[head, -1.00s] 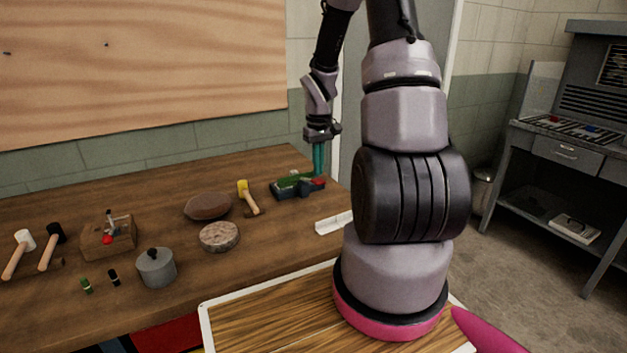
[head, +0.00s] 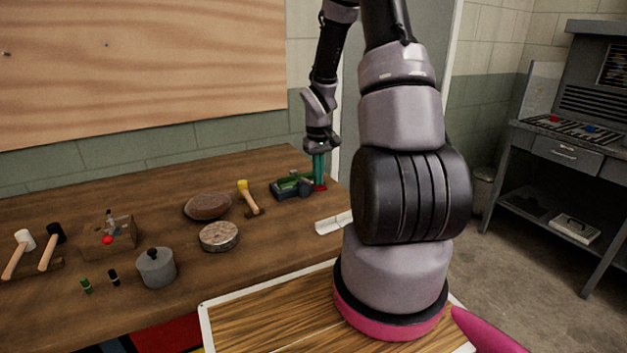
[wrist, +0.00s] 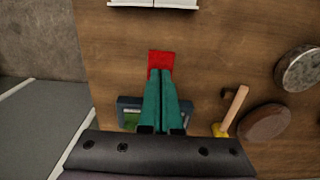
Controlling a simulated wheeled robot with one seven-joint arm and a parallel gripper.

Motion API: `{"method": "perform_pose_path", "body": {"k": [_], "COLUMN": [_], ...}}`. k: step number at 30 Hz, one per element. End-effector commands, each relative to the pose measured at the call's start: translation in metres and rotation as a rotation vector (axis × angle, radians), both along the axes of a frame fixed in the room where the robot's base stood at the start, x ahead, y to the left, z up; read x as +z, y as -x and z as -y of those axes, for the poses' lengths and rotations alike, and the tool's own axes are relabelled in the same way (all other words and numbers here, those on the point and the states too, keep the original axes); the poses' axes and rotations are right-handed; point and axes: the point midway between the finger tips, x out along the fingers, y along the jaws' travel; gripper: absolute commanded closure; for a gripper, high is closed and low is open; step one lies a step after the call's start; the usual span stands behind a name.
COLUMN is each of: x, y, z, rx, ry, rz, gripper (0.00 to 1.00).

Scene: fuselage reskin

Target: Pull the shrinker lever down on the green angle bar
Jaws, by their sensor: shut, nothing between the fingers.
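The shrinker (head: 281,190) is a dark grey-blue tool near the right end of the wooden bench. The green angle bar (head: 294,180) lies across its top; a little green shows beside my fingers in the wrist view (wrist: 130,121). The red lever end (head: 321,188) is low at the shrinker's right side, and it also shows in the wrist view (wrist: 162,59) just beyond my fingertips. My gripper (head: 319,186) points down with its teal fingers shut together and empty. The fingertips are at or against the red lever end; exact contact is hard to tell. My fingers hide most of the lever.
The bench edge is close on the right.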

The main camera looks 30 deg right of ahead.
Motion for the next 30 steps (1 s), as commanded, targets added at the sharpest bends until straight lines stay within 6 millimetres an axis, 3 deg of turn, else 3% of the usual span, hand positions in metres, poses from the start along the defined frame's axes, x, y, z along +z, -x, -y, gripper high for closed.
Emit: {"method": "perform_pose_path", "body": {"k": [20, 30], "x": [-0.034, -0.027], "y": [-0.001, -0.001], "z": [0.000, 0.000], "rx": [0.002, 0.000], "ry": [0.000, 0.000], "rz": [0.001, 0.003], "gripper": [1.00, 1.00]}}
